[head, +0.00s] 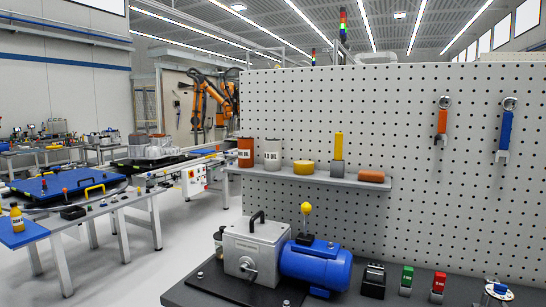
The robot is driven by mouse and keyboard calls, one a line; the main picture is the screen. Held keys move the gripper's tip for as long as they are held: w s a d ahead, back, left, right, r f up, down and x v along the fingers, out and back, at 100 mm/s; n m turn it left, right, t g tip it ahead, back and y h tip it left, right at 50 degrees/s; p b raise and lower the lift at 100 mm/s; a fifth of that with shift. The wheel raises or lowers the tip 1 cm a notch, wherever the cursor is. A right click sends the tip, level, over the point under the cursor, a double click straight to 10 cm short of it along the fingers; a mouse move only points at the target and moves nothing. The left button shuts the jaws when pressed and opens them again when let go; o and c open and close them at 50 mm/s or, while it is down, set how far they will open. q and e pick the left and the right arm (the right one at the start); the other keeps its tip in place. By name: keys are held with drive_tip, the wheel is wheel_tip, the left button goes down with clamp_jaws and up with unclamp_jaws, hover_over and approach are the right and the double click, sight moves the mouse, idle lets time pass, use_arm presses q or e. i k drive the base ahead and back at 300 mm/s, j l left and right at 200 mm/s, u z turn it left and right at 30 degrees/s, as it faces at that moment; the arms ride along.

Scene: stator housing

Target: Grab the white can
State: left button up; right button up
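The white can (272,154) stands upright on the grey shelf (330,180) fixed to the pegboard. It has a dark label band on its side. An orange can (245,152) stands just to its left, and a yellow round item (304,167) sits to its right with a gap between. The can's front is unobstructed. Neither of my grippers shows in the head view.
Farther right on the shelf are a yellow-handled block (338,146) and a reddish-brown piece (371,176). Below, the dark bench holds a grey gearbox (255,248) with a blue motor (316,267) and switches. A blue-topped table (24,232) stands left, with open floor between.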

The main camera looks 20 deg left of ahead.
sight(272, 147)
drive_tip(key=i+j, duration=0.1)
drive_tip(key=j, duration=0.4)
drive_tip(key=i+j, duration=0.1)
drive_tip(key=j, duration=0.35)
drive_tip(key=i+j, duration=0.1)
drive_tip(key=j, duration=0.4)
drive_tip(key=i+j, duration=0.1)
drive_tip(key=j, duration=0.35)
